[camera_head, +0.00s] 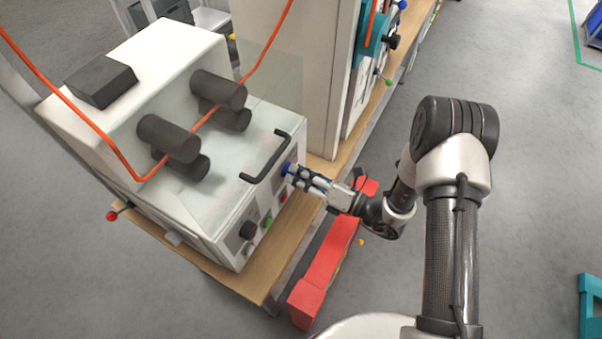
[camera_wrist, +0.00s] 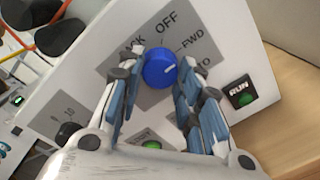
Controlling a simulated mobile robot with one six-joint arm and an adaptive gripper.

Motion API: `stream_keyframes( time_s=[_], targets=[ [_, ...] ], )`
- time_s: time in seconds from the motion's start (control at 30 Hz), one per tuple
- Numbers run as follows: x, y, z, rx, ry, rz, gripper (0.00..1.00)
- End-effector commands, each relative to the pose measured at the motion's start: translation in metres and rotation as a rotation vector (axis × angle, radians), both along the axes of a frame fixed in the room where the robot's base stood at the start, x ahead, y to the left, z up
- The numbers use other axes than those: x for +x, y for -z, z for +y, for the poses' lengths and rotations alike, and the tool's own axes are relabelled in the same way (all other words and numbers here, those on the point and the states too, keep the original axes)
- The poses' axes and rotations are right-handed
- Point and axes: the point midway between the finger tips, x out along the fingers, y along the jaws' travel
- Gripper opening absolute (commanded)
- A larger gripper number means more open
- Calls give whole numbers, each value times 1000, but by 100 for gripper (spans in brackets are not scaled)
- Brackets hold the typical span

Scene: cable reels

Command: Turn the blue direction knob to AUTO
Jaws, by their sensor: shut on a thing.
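The blue direction knob (camera_wrist: 159,68) sits on a grey label plate (camera_wrist: 150,100) on the white machine's front panel. Around it I read OFF, FWD and the ends of two partly hidden labels, "CK" and "TO". The knob's white mark points right and slightly up, toward the FWD and "TO" side; I cannot tell exactly which label it meets. My gripper (camera_wrist: 161,78) has one finger on each side of the knob and is shut on it. In the head view, my gripper (camera_head: 296,174) reaches the panel from the right, and the knob (camera_head: 287,168) shows at its fingertips.
A green RUN button (camera_wrist: 243,98) is right of the knob. A smaller black knob (camera_wrist: 67,132) is lower left. In the head view, a black handle (camera_head: 268,157) juts above the panel. A red beam (camera_head: 325,270) lies beside the wooden bench (camera_head: 235,281).

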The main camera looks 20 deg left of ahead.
Motion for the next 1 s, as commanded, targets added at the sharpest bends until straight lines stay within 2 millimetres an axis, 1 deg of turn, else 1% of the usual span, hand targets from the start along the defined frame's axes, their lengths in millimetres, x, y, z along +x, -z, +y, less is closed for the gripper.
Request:
stream_keyframes(
  time_s=[0.3, 0.6, 0.8, 1.0],
  targets=[
    [0, -1, 0, 25, -1, 299, 9],
    [0, -1, 0, 48, 0, 555, 9],
    [1, -1, 0, 58, -1, 679, 9],
    [1, 0, 0, 64, -1, 753, 9]
  ],
)
